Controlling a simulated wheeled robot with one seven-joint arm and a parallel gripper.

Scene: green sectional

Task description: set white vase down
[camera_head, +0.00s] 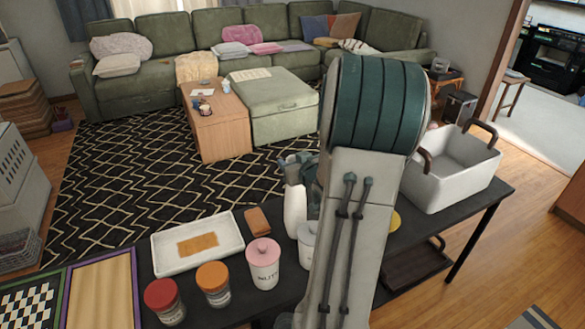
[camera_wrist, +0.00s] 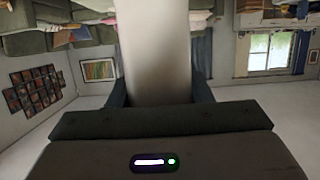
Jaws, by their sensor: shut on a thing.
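The white vase (camera_head: 294,211) is upright in the head view, in front of the dark table's back part, just left of my arm. My gripper (camera_head: 303,172) is shut on its upper part, and my arm hides part of the gripper and of the vase's right side. In the wrist view the vase (camera_wrist: 152,45) is a pale, smooth shape between the two dark fingers of my gripper (camera_wrist: 160,88). I cannot tell whether its base touches the table (camera_head: 340,262) or hangs just above it.
Left of the vase are a brown block (camera_head: 257,220), a white tray (camera_head: 160,262), a pink-lidded canister (camera_head: 263,268), an orange-lidded jar (camera_head: 214,287) and a red-lidded jar (camera_head: 164,302). A white canister (camera_head: 306,240) stands close by. A white basket (camera_head: 455,170) is at right.

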